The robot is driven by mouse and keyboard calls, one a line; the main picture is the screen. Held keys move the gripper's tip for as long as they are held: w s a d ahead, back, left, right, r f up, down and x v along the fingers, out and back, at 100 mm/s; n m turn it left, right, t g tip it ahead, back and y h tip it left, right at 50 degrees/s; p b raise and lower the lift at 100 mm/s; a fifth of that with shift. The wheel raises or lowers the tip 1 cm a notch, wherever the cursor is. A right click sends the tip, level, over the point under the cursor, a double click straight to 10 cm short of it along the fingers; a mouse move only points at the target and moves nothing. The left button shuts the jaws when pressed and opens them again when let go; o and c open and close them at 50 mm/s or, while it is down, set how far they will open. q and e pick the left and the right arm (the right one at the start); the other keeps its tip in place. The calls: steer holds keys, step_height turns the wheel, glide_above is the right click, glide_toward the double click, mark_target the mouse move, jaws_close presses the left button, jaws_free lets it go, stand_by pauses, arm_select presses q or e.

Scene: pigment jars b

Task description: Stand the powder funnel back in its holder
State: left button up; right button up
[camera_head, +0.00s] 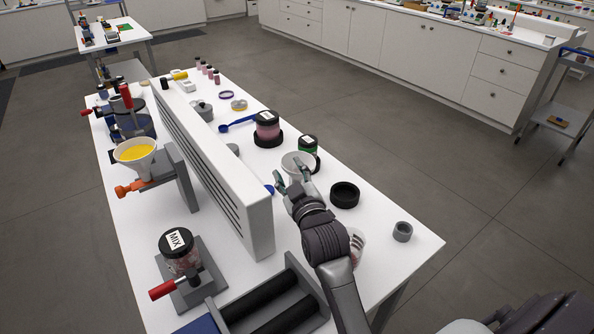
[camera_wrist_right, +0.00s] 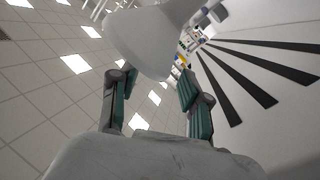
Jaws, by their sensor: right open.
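The powder funnel, a pale white cone (camera_head: 297,160), is at the fingertips of my right gripper (camera_head: 291,178), its wide mouth facing up in the head view. In the right wrist view the funnel (camera_wrist_right: 150,38) fills the top middle, and its narrower end reaches down between the two fingertips of my right gripper (camera_wrist_right: 156,82). The fingers are apart; I cannot tell whether either touches it. What is under the funnel is hidden. A small grey ring (camera_head: 402,232) stands empty near the right table edge; I cannot tell if it is the funnel's holder. My left gripper is not in view.
An empty black ring (camera_head: 344,195) lies right of my gripper. A slotted grey panel (camera_head: 255,220) rises to the left.

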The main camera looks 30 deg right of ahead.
mark_target(284, 160)
steer(key=w, duration=0.4)
steer(key=shift+w+d+p, duration=0.25)
steer(key=shift+d+p, duration=0.1)
steer(key=shift+d, duration=0.05)
steer(key=shift+s, duration=0.15)
steer(key=shift+c, duration=0.7)
jaws_close()
